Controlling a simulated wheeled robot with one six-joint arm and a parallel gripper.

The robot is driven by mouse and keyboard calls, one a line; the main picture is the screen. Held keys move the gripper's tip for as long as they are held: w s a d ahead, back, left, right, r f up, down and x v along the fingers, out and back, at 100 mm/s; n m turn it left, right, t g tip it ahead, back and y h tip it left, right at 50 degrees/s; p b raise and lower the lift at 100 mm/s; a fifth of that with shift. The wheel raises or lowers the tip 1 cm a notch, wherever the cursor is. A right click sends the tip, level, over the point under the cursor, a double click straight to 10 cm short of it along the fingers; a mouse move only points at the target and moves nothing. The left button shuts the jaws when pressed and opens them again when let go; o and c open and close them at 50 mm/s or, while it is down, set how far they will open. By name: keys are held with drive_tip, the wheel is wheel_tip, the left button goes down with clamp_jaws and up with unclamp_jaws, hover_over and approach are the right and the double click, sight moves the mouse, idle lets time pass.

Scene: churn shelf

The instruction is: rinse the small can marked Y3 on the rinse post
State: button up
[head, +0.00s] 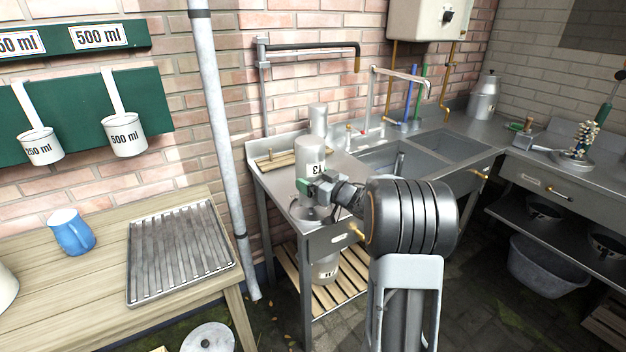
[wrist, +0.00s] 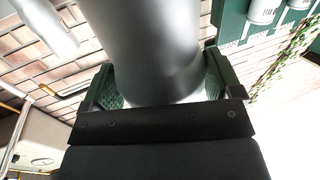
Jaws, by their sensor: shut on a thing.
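The small can marked Y3 (head: 309,160) is a pale metal can, held mouth down, since its label reads upside down. My gripper (head: 322,187) has green jaws and is shut on it; the wrist view shows the can's grey body (wrist: 150,45) filling the space between the green finger pads (wrist: 155,88). The can stands over the left part of the steel stand, above a round steel basin (head: 308,214) set in its top. The rinse post itself is not clearly visible; whether the can touches anything below cannot be told.
Another can (head: 319,120) stands behind, and one (head: 326,268) is on the slatted lower shelf. The sink (head: 385,158) is to the right. A grey vertical pipe (head: 222,140) and a wooden table (head: 95,300) with a blue mug (head: 71,234) and ribbed tray (head: 133,292) are left.

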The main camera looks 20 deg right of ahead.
sight(321, 165)
drive_tip(key=shift+s+d, duration=0.1)
drive_tip(key=shift+s, duration=0.1)
drive_tip(key=shift+f+b, duration=0.35)
drive_tip(key=shift+f, duration=0.45)
idle(2.4)
drive_tip(key=shift+r, duration=0.15)
idle(2.0)
drive_tip(key=shift+r+p, duration=3.1)
drive_tip(key=shift+r, duration=0.5)
